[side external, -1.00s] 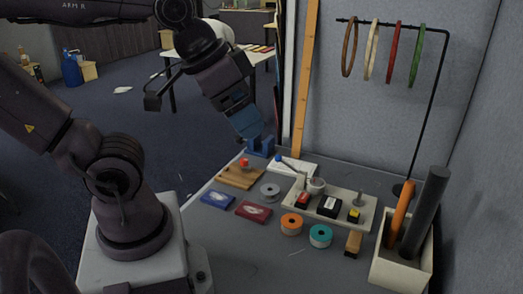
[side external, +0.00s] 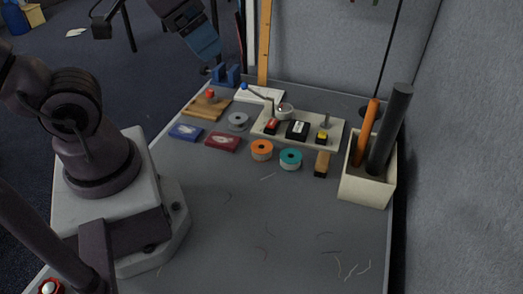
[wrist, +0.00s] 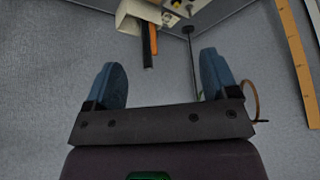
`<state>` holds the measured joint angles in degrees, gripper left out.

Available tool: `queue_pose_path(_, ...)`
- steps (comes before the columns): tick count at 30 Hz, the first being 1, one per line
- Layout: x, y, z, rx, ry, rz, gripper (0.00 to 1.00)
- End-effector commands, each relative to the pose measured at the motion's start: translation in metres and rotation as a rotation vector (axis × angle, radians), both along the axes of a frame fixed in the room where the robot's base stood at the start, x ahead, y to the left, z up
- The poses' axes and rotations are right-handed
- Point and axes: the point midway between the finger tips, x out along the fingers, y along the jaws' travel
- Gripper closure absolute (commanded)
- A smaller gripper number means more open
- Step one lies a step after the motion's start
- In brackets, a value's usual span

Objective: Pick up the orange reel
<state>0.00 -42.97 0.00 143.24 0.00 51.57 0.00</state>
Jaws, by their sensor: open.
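My gripper (side external: 209,52) is raised near the top edge of the side view, above the far left of the table and well away from the reel. In the wrist view my gripper (wrist: 162,77) shows two blue fingers spread wide with nothing between them. I cannot make out the orange reel in the wrist view.
A grey reel (side external: 238,121), a red box (side external: 222,142), a blue box (side external: 186,132) and a wooden board (side external: 201,110) lie nearby. A wooden-handled block (side external: 321,164) and a white bin (side external: 362,188) with tall rods stand to the right. The front of the table is mostly clear.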

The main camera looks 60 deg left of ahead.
Motion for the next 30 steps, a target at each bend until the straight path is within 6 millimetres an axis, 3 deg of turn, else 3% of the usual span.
queue_pose_path(12, 0.000, 0.000, 0.000, 0.000, 0.000, 0.000, 0.20)
queue_pose_path(15, 0.000, 0.000, 0.000, 0.000, 0.000, 0.000, 0.32)
queue_pose_path(23, 0.000, 0.001, 0.000, 0.000, 0.001, 0.007, 0.32)
queue_pose_path(30, 0.015, 0.017, -0.036, 0.010, 0.193, 0.077, 0.32)
